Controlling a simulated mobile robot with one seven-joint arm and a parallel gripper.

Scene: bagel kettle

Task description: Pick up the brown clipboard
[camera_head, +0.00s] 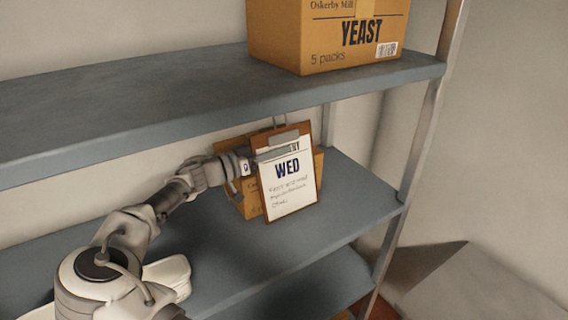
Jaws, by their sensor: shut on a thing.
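The brown clipboard (290,186) stands nearly upright above the middle shelf, tilted a little. It carries a white sheet marked "WED" and a metal clip at its top. My gripper (262,158) reaches it from the left and is shut on its upper left part. The fingertips are partly hidden at the clipboard. I cannot tell whether the clipboard's lower edge touches the shelf.
A cardboard box (318,162) stands close behind the clipboard on the middle shelf (350,205). The upper shelf (130,110) passes just above and holds a yeast box (300,40). A shelf post (425,120) stands to the right. The shelf's front is clear.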

